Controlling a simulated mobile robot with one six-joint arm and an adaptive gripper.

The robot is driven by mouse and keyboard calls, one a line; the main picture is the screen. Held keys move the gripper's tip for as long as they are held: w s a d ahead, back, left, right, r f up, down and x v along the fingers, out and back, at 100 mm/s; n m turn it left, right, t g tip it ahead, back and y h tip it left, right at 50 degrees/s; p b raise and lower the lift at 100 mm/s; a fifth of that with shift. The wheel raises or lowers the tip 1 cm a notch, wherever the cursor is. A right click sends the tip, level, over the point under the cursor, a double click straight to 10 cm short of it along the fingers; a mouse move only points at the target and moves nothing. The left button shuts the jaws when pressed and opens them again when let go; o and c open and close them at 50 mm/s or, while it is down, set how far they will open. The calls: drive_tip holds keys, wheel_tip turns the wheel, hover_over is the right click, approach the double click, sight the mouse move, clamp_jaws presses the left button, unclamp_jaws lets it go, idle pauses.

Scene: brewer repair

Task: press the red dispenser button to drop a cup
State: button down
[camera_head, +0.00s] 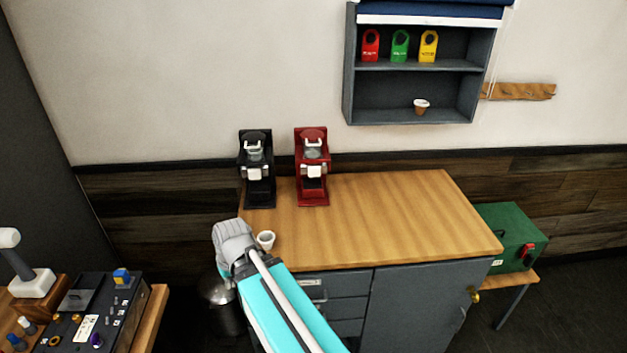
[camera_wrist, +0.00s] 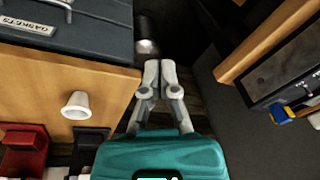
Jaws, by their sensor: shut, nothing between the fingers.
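My gripper (camera_wrist: 160,72) shows in the wrist view with its two grey fingers together and nothing between them. It is past the counter's edge, over the dark gap beside the cabinet. In the head view the arm's grey end hides the fingers. A white cup (camera_head: 266,239) stands on the wooden counter near its front left corner; it also shows in the wrist view (camera_wrist: 76,105), left of my gripper and apart from it. I cannot clearly identify a red dispenser button. A red part (camera_head: 527,253) sits on the front of a green box (camera_head: 505,225) at the right.
A black brewer (camera_head: 257,180) and a red brewer (camera_head: 312,180) stand at the back of the counter (camera_head: 400,215). A wall shelf (camera_head: 350,70) holds coloured tags and a small cup (camera_head: 421,106). A control box (camera_head: 88,310) is front left. The counter's right side is clear.

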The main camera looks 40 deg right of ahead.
drive_tip(key=w+d+r+m+t+y+b, duration=0.25)
drive_tip(key=w+d+m+t+b, duration=0.5)
drive_tip(key=w+d+t, duration=0.45)
drive_tip(key=s+d+r+m+h+b, duration=0.1)
drive_tip(key=d+m+h, duration=0.5)
drive_tip(key=d, duration=0.6)
drive_tip(key=s+d+r+m+t+h+b, duration=0.1)
drive_tip(key=d+m+h+b, duration=0.3)
drive_tip(key=d+m+h, duration=0.3)
drive_tip(key=d+m, duration=0.3)
drive_tip(key=d, duration=0.2)
drive_tip(key=shift+s+r+t, duration=0.2)
drive_tip(key=shift+s+t, duration=0.1)
drive_tip(key=shift+w, duration=0.15)
